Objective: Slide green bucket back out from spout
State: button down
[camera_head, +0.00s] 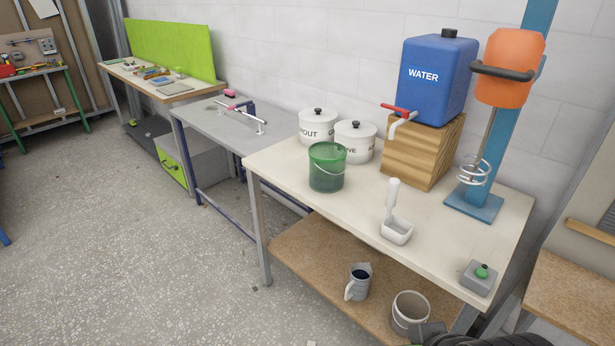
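The green bucket (327,172) is translucent, with a thin wire handle. It stands upright on the cream tabletop, near the left end and back of the bench. The white spout with a red lever (398,118) sticks out of the left side of the blue water tank (437,82). The bucket stands to the left of the spout and apart from it, not directly beneath it. At the bottom edge, dark grey parts that look like my gripper (428,334) are cut off by the frame. They are far from the bucket, and their fingers cannot be made out.
The tank stands on a wooden block (422,152). Two white lidded pots (317,127) stand behind the bucket. A white scoop (397,228), a grey button box (478,278) and a blue stand (474,205) share the tabletop. A jug (358,283) and a pail (410,312) are below.

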aim_at(328, 160)
jog(key=i+j, duration=0.3)
jog(key=j, duration=0.2)
jog(key=i+j, duration=0.65)
jog(key=j, duration=0.3)
jog(key=i+j, duration=0.65)
jog(key=j, duration=0.3)
